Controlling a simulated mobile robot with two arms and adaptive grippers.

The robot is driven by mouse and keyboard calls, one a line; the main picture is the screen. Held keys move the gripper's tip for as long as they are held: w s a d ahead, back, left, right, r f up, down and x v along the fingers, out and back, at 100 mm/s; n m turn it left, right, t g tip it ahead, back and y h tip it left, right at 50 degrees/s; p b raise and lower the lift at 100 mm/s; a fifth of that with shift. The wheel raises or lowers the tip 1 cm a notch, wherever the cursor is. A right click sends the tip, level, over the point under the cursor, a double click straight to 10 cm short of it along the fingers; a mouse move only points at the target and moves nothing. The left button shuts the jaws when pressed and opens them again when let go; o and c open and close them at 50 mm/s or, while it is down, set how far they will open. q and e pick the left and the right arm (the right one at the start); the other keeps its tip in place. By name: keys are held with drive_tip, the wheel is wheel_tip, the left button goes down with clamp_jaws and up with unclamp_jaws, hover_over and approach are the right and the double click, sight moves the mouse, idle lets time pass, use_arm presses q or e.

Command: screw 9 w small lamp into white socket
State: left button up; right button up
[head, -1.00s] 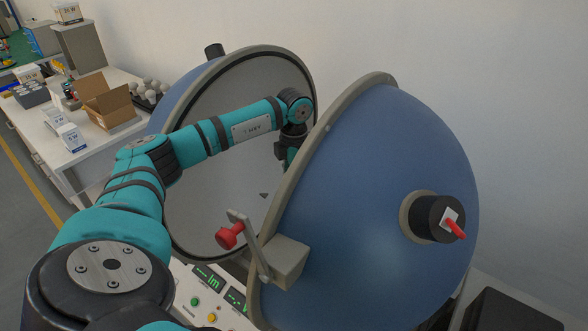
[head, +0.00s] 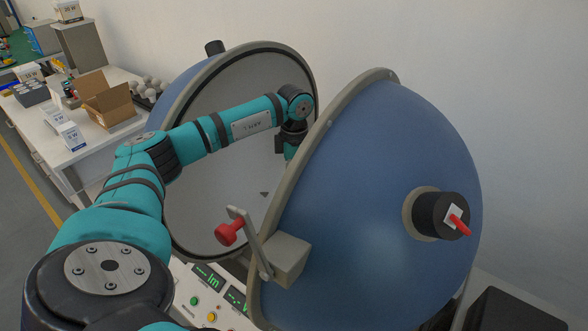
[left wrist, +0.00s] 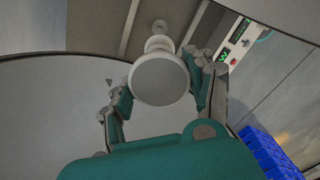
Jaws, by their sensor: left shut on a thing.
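My left arm reaches between the two halves of an open blue sphere. In the head view its gripper is mostly hidden behind the near half. In the left wrist view my left gripper (left wrist: 160,80) is shut on a small lamp with a round white bulb (left wrist: 160,82), a finger on each side. Just beyond the bulb, in line with it, is a white stepped part that looks like the white socket (left wrist: 159,44) on its post. The bulb hides the joint, so I cannot tell whether the lamp is in the socket or how deep. My right gripper is out of view.
The near blue half (head: 390,190) with its red-knobbed latch (head: 229,233) stands close to my arm. The far half (head: 220,190) is behind it. A panel with green readouts (head: 207,277) lies below. A table at left holds an open carton (head: 107,100) and small boxes.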

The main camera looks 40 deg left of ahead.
use_arm(q)
drive_tip(key=m, duration=0.4)
drive_tip(key=shift+d+f+m+b, duration=0.1)
drive_tip(key=shift+m+b, duration=0.3)
drive_tip(key=m, duration=0.4)
drive_tip(key=shift+w+m+b, duration=0.1)
drive_tip(key=shift+m+b, duration=0.2)
drive_tip(key=shift+b, duration=0.05)
drive_tip(key=m, duration=0.4)
drive_tip(key=shift+b, duration=0.3)
drive_tip(key=m, duration=0.5)
drive_tip(key=o, duration=1.1)
drive_tip(key=shift+c, duration=0.2)
drive_tip(key=shift+d, duration=0.1)
